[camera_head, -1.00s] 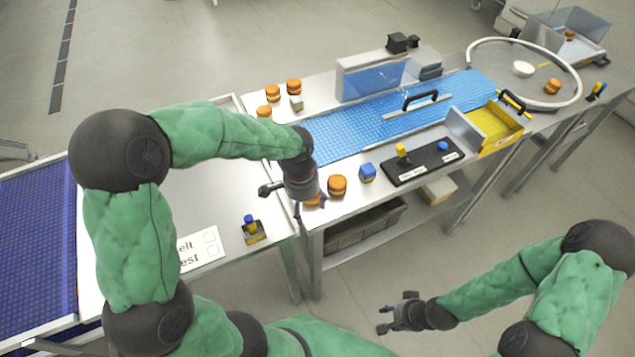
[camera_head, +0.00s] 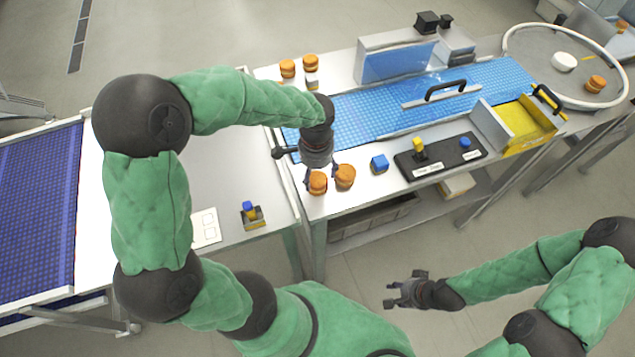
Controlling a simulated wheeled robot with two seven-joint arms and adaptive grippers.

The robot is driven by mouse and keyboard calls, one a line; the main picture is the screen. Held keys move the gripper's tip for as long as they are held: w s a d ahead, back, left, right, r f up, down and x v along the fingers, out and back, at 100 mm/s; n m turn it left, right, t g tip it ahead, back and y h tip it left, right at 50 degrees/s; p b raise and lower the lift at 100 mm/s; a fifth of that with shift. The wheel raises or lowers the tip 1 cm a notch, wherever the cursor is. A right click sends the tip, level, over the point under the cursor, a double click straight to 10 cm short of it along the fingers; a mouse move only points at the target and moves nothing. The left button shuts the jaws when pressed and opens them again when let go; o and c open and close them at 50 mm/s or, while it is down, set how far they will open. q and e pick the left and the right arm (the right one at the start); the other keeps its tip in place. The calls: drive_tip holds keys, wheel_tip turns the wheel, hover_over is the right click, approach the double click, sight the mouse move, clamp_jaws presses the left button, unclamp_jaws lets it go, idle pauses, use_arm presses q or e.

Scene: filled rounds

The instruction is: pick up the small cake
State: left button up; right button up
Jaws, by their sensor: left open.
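Two orange-brown filled round cakes stand side by side at the near left corner of the conveyor table: a slightly smaller-looking left cake (camera_head: 317,184) and a right cake (camera_head: 345,176). My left gripper (camera_head: 321,176) is open, pointing down at the left cake, with its fingers partly in front of or above it. I cannot tell whether they touch it. More cakes stand at the back left, a left one (camera_head: 287,68) and a right one (camera_head: 310,62). Another cake (camera_head: 595,84) lies on the round table. My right gripper (camera_head: 397,291) is open and empty, away from the table.
A yellow tray (camera_head: 525,125) and a white bowl (camera_head: 563,62) are further right. A button box (camera_head: 252,215) stands on the left table.

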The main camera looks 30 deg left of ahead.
sight(317, 178)
use_arm(q)
drive_tip(key=f, duration=0.1)
drive_tip(key=f+b, duration=0.1)
drive_tip(key=f, duration=0.2)
drive_tip(key=shift+w+f, duration=0.25)
drive_tip(key=shift+f, duration=0.15)
drive_tip(key=c, duration=0.5)
drive_tip(key=shift+r, duration=0.1)
drive_tip(key=shift+c, duration=0.2)
